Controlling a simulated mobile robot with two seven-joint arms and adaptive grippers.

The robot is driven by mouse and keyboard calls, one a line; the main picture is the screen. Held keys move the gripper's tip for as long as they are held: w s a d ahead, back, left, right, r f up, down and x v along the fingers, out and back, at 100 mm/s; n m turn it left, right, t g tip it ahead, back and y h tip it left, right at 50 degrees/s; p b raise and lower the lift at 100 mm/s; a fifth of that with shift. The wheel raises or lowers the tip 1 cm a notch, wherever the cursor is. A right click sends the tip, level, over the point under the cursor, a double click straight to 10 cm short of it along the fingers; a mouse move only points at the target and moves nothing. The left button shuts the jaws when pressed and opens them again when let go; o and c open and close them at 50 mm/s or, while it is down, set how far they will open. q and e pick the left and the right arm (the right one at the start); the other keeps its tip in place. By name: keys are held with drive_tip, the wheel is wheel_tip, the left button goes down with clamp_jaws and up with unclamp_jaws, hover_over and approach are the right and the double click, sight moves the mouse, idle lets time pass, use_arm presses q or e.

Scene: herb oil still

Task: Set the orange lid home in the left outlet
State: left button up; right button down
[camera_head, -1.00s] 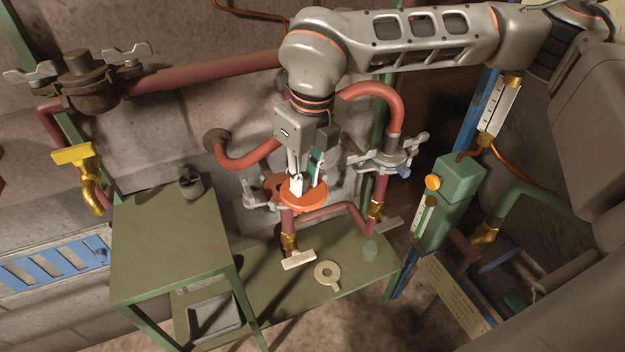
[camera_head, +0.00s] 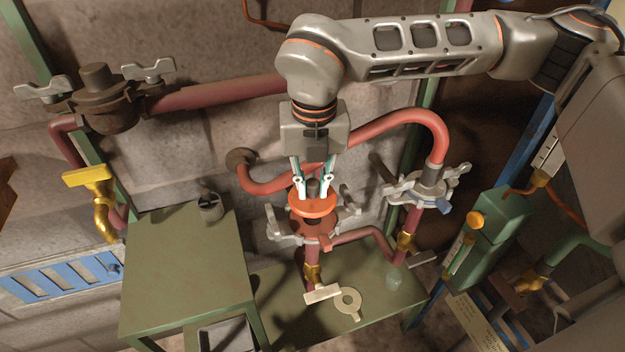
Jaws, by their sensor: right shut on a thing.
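The orange lid (camera_head: 313,207) is a round disc with a dark knob on top. My right gripper (camera_head: 313,188) is shut on the knob from above, its pale fingertips on both sides. The left outlet (camera_head: 311,229) is a reddish-brown flanged pipe end with grey wing clamps around it. The lid appears right over the outlet and hides its mouth. From this angle I cannot tell whether lid and rim touch. The lid looks about level. My left gripper is not in view.
A green table (camera_head: 182,265) holds a small dark cup (camera_head: 209,206).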

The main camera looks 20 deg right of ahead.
sight(312, 197)
drive_tip(key=shift+f+b, duration=1.2)
drive_tip(key=shift+f, duration=1.45)
drive_tip(key=c, duration=1.8)
unclamp_jaws()
drive_tip(key=shift+f, duration=0.1)
